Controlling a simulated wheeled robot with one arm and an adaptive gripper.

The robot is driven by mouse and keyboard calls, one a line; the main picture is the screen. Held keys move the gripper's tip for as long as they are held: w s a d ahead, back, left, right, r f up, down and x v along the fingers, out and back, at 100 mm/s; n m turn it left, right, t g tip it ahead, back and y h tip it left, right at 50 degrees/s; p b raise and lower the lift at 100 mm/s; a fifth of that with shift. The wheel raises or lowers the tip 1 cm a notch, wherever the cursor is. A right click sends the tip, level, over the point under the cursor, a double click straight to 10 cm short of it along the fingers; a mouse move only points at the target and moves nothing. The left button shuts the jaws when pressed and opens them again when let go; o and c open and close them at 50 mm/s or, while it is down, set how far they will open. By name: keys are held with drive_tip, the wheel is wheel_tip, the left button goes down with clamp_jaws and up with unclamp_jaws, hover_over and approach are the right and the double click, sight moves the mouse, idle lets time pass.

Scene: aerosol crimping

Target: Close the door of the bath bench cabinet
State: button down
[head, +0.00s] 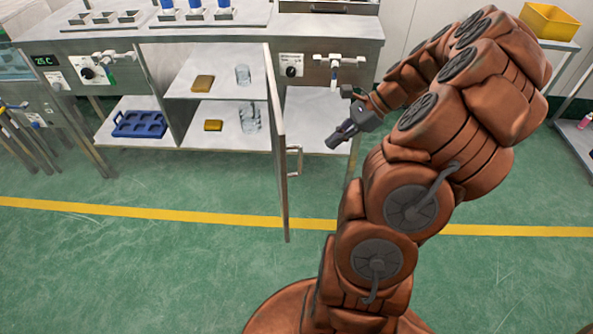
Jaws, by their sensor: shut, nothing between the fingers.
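The bath bench cabinet (163,55) is the steel bench in the upper left of the head view. Its door (278,140) stands open, swung out toward me and seen nearly edge-on. A bar handle (294,161) is on the door's right face. Inside, two shelves hold yellow-brown blocks (203,83) and clear glass vessels (249,118). My gripper (333,142) is shut and empty, to the right of the door and handle, apparently apart from them. My arm covers part of the bench's right end.
A blue rack (140,124) sits on the lower left shelf. Taps and knobs (291,71) stick out from the bench front. A yellow bin (549,21) stands on a side table at the upper right. The green floor in front is clear.

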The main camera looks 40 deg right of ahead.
sight(301, 164)
drive_tip(key=shift+m, duration=0.3)
drive_tip(key=x, duration=1.1)
drive_tip(key=shift+w+a, duration=0.25)
drive_tip(key=shift+w, duration=0.25)
drive_tip(key=shift+w+a, duration=0.3)
drive_tip(key=shift+a, duration=0.25)
drive_tip(key=shift+t, duration=0.3)
